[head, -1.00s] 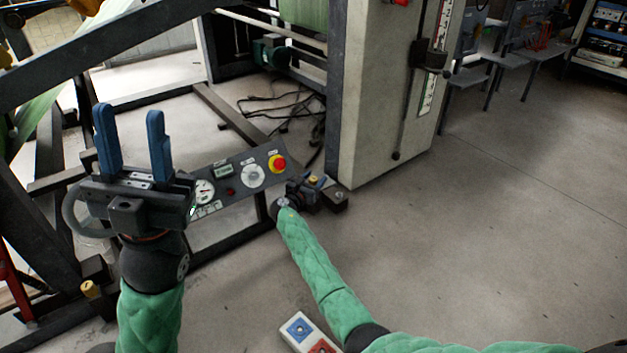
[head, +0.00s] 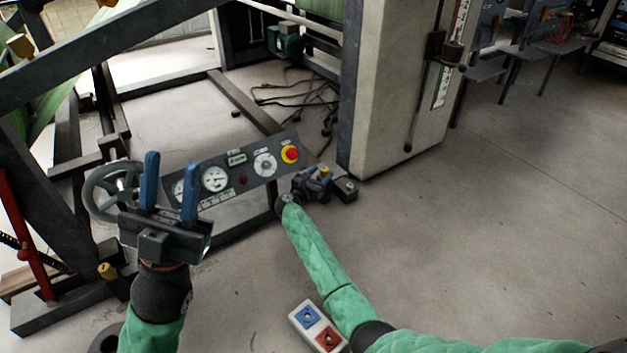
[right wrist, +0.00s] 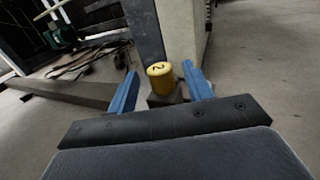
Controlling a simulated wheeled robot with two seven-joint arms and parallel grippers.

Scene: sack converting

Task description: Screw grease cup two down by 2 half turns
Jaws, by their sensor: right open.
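Grease cup two is a yellow cylinder marked "2" (right wrist: 161,77) on top, standing upright on a dark block (right wrist: 166,97) in the right wrist view. A small yellow top (head: 324,170) shows at my right gripper (head: 315,182) in the head view, largely hidden by the gripper. In the right wrist view my right gripper (right wrist: 160,71) is open, with one blue finger on each side of the cup and visible gaps between. My left gripper (head: 171,172) is open and empty, raised in front of the gauge panel, far to the left of the cup.
The gauge panel (head: 238,158) with a red stop button (head: 290,154) lies left of my right gripper. A handwheel (head: 100,207) is behind my left gripper. A pale machine column (head: 393,90) stands behind the cup. A two-button box (head: 317,327) is near my right arm. Floor at right is clear.

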